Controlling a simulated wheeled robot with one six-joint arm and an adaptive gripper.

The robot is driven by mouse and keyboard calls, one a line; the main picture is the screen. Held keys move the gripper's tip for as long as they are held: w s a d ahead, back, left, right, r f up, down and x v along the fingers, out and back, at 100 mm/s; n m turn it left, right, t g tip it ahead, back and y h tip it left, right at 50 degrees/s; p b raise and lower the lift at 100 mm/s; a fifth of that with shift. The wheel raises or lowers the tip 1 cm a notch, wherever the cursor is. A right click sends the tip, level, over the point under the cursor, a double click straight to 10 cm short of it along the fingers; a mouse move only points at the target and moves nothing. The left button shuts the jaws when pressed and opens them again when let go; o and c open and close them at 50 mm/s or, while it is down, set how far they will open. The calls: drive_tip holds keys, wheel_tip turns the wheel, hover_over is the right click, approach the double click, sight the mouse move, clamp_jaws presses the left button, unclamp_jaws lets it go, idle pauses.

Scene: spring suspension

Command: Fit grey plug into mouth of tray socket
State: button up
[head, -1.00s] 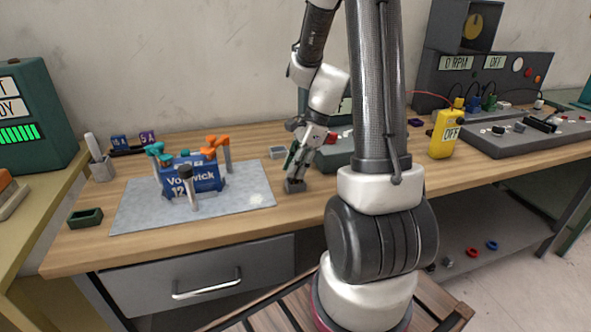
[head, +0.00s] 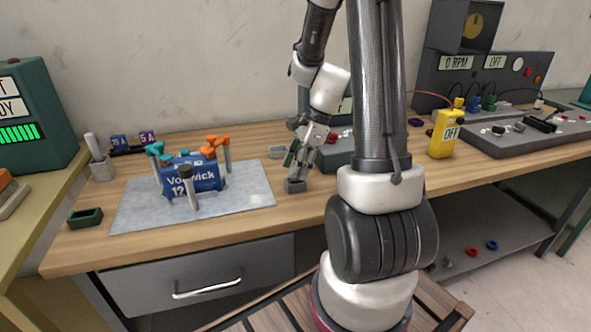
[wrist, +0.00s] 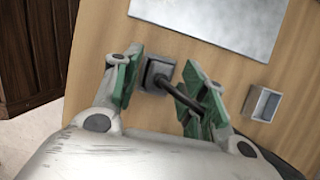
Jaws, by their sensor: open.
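A small grey block (head: 296,186) stands on the bench right of the grey mat; it also shows in the wrist view (wrist: 151,80). A dark grey rod-like piece (wrist: 184,84) reaches up from the block between my fingers. It looks like part of the grey plug, but I cannot tell how the rod and block are joined or how deep any fit is. My gripper (wrist: 155,88) is open, with green-padded fingers apart on both sides. In the head view my gripper (head: 297,158) is just above the block. A small open grey tray (head: 277,152) sits behind; it also shows in the wrist view (wrist: 263,104).
The grey mat (head: 245,198) carries a blue battery (head: 196,178) and several orange- and teal-topped posts. A dark green tray (head: 85,218) lies at the bench's left. A yellow meter (head: 444,133) and a grey console (head: 530,133) stand to the right.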

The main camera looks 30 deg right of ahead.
drive_tip(key=v, duration=1.1)
drive_tip(key=s+a+r+n+t+h, duration=0.1)
drive_tip(key=s+a+r+n+h, duration=0.1)
drive_tip(key=s+n, duration=0.5)
drive_tip(key=s+a+r+n+t+h, duration=0.2)
drive_tip(key=s+a+r+n, duration=0.3)
drive_tip(key=n, duration=0.9)
drive_tip(key=s+r, duration=0.1)
drive_tip(key=s, duration=0.2)
drive_tip(key=shift+a, duration=0.15)
drive_tip(key=shift+s+r, duration=0.1)
drive_tip(key=shift+s, duration=0.05)
